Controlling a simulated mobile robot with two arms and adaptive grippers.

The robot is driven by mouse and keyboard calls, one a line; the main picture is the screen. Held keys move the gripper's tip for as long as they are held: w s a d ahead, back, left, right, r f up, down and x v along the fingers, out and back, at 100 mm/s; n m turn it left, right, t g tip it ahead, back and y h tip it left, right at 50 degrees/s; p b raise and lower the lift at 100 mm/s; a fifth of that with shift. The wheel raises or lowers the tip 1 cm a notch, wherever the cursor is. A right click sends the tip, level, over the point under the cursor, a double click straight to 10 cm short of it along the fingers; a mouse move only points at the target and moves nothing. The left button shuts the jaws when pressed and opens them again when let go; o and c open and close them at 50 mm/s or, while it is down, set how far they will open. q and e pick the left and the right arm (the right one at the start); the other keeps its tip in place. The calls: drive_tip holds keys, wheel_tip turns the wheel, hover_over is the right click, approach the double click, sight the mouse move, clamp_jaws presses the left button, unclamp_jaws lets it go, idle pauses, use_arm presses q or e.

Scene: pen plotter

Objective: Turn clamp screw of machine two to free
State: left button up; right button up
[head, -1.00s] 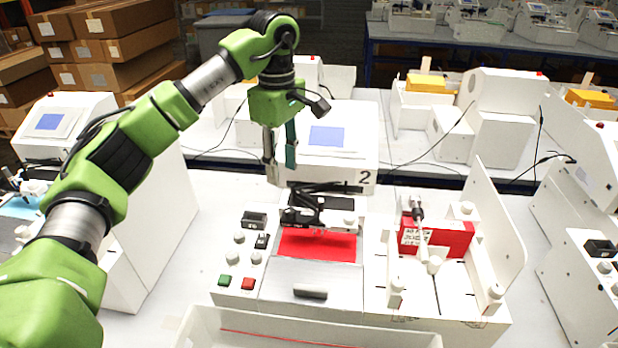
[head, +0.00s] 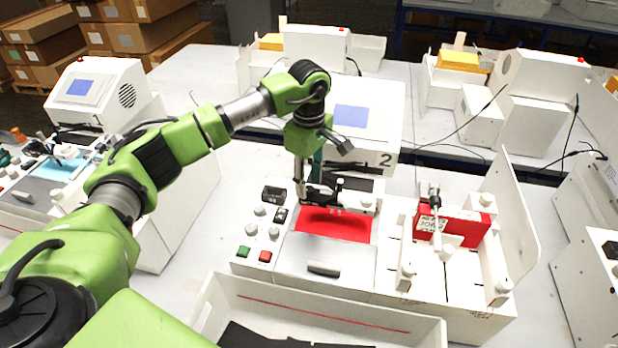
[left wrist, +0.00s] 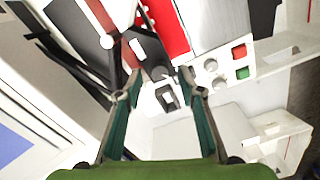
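Machine two (head: 384,250) is the white plotter marked "2" in the middle of the head view. Its dark pen carriage (head: 336,190) lies over a red sheet (head: 335,225). A pale knob (head: 367,202) sits at its right end; I cannot tell whether this is the clamp screw. My left gripper (head: 309,188) points down at the carriage's left end. In the left wrist view my left gripper (left wrist: 160,78) has its teal fingers apart with nothing held. The red sheet (left wrist: 167,28) shows beyond the fingers. Contact with the carriage cannot be told. My right gripper is out of view.
A green button (head: 242,251), a red button (head: 265,256) and several knobs sit at the machine's front left. A white bin (head: 330,318) with dark pieces stands in front. Other plotters stand around.

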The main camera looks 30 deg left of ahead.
use_arm(q)
drive_tip(key=shift+f, duration=0.65)
clamp_jaws()
